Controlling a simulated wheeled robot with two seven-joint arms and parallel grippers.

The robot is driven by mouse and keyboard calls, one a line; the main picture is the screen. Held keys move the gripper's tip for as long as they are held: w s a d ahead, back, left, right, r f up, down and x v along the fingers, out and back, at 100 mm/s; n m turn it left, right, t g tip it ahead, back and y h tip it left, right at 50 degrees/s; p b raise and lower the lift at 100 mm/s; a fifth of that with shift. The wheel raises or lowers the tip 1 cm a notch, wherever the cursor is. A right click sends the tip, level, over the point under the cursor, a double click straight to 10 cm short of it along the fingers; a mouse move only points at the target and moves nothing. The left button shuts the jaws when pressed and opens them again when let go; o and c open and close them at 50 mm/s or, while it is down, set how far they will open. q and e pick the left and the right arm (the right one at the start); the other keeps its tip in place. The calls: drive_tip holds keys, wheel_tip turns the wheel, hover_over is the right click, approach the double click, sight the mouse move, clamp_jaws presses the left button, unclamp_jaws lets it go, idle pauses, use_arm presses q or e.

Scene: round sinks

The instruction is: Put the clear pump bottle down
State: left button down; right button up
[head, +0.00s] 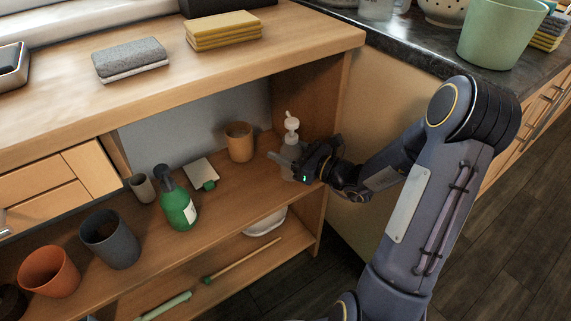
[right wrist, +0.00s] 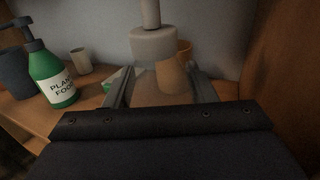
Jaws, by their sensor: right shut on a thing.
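The clear pump bottle (head: 291,140) has a white pump top and a see-through body. It is upright at the right end of the middle shelf. My right gripper (head: 299,165) is shut on its body, reaching in from the right. In the right wrist view the bottle's white collar (right wrist: 155,43) rises between the two fingers (right wrist: 160,88). The bottle's lower part is hidden by my gripper, so I cannot tell whether its base touches the shelf (head: 235,190). My left gripper is not in view.
The side wall (head: 310,105) is close on the right. The countertop (head: 180,65) overhangs the shelf.

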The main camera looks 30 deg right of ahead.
drive_tip(key=shift+w+d+f, duration=0.25)
drive_tip(key=shift+w+f, duration=0.05)
drive_tip(key=shift+f, duration=0.15)
drive_tip(key=shift+w+d+f+b, duration=0.15)
drive_tip(key=shift+f+b, duration=0.75)
drive_tip(key=shift+f, duration=0.8)
drive_tip(key=shift+f, duration=0.15)
drive_tip(key=o, duration=1.2)
drive_tip(key=shift+c, duration=0.2)
